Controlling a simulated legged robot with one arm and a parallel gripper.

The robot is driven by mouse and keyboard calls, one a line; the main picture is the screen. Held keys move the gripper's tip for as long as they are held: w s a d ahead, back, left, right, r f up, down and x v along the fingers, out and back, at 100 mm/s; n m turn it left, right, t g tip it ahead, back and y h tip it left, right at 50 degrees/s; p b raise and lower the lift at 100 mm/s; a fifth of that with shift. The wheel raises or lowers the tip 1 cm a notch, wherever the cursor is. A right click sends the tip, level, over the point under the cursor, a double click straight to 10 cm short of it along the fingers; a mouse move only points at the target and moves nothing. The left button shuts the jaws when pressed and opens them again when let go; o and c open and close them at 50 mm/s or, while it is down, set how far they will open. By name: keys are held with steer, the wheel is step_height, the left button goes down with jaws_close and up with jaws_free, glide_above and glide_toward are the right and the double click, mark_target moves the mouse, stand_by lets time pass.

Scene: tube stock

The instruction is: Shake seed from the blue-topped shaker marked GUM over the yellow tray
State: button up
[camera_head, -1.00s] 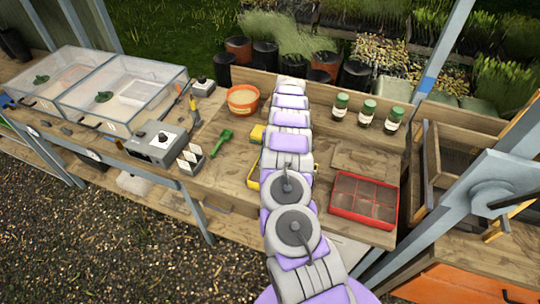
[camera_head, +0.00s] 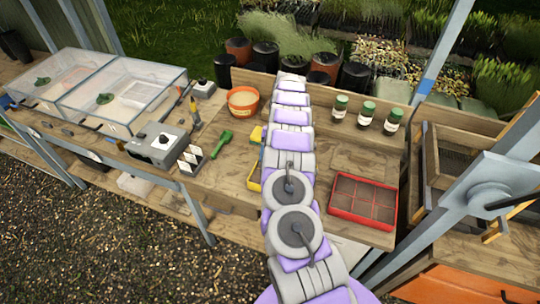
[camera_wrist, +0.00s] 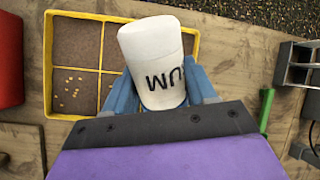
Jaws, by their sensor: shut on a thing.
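The shaker (camera_wrist: 152,50) is a white cylinder with dark letters partly visible on its side, in the middle of the wrist view. My gripper (camera_wrist: 162,88) is shut on it, with a blue finger on each side. Blue also shows at the shaker's near end. The shaker is over the yellow tray (camera_wrist: 47,60), overlapping its right part in that view. The tray is divided into compartments, and several pale seeds lie in the near left one. In the head view, my arm hides most of the yellow tray (camera_head: 254,178), the shaker and the gripper.
A red divided tray (camera_head: 362,222) lies right of my arm. Several green-topped jars (camera_head: 366,114) stand behind it. A green scoop (camera_head: 221,139), an orange bowl (camera_head: 243,101) and a grey device (camera_head: 157,146) are to the left. Clear-lidded boxes (camera_head: 125,92) stand farther left.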

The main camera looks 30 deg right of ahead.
step_height(320, 180, down, 2)
steer(key=shift+f, duration=0.25)
steer(key=shift+r, duration=0.1)
steer(key=shift+r, duration=0.1)
steer(key=shift+r+p, duration=0.3)
steer(key=shift+r, duration=1.2)
steer(key=shift+s+a+p, duration=0.6)
steer(key=shift+s+a, duration=1.4)
steer(key=shift+a, duration=0.3)
steer(key=shift+f, duration=0.15)
